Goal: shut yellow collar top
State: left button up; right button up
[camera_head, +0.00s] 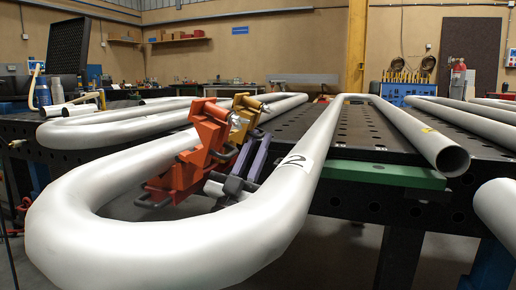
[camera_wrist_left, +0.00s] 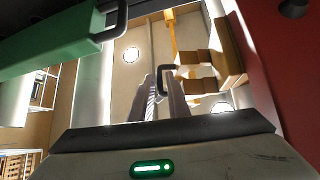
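The yellow collar (camera_head: 244,118) sits behind the orange-red collar (camera_head: 203,137), inside the bend of the big white pipe. It is partly hidden by the orange-red collar, and I cannot tell exactly how its top is tilted. My left gripper (camera_head: 256,140) points up just in front of and below the yellow collar. Its two purple-grey fingers are apart. In the left wrist view the fingers (camera_wrist_left: 161,78) stand close to a black U-shaped handle (camera_wrist_left: 164,66); contact is unclear. Yellow-brown parts (camera_wrist_left: 233,50) show beside the handle. My right gripper is not in view.
The white pipe (camera_head: 75,225) loops around my left gripper closely. A perforated dark table (camera_head: 365,125) with a green bar (camera_head: 385,174) stands to the right. In the wrist view a green block (camera_wrist_left: 50,45) and a red surface (camera_wrist_left: 290,60) flank the gripper.

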pick_arm(q)
grip_shut()
jog(key=shift+f, duration=0.1)
dwell(1.3)
